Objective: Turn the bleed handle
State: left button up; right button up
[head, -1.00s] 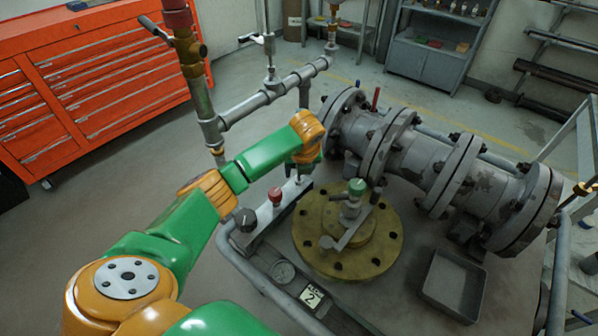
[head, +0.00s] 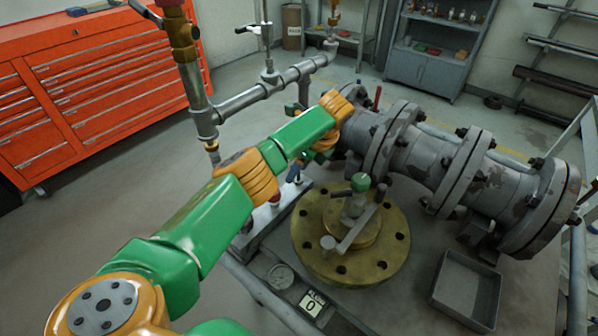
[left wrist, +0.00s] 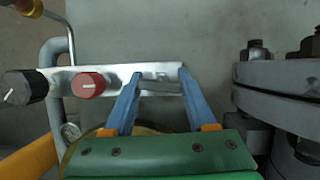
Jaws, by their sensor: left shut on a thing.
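My left gripper (head: 297,170) reaches over the far end of a pale control strip, partly hidden by my arm in the head view. The left wrist view shows its two blue fingers (left wrist: 160,76) shut around a short grey bar-like handle (left wrist: 160,87) on the strip (left wrist: 110,70). The bar lies across between the fingers. I take it to be the bleed handle. A red knob (left wrist: 88,85) and a black knob (left wrist: 22,87) sit left of it on the same strip. My right gripper is not in view.
A brass flange disc (head: 317,256) with a green-topped fitting (head: 360,182) stands right of the strip. A large grey flanged pipe (head: 455,165) lies beyond it. A grey tray (head: 467,287) sits at the right.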

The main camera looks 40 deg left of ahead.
pick_arm(q)
jog(key=shift+n, duration=0.3)
dwell(0.4)
jog(key=o, duration=1.4)
jog(key=shift+a, duration=0.1)
jog(key=shift+c, duration=0.2)
jog(key=b+v, duration=0.1)
jog(key=v, duration=0.6)
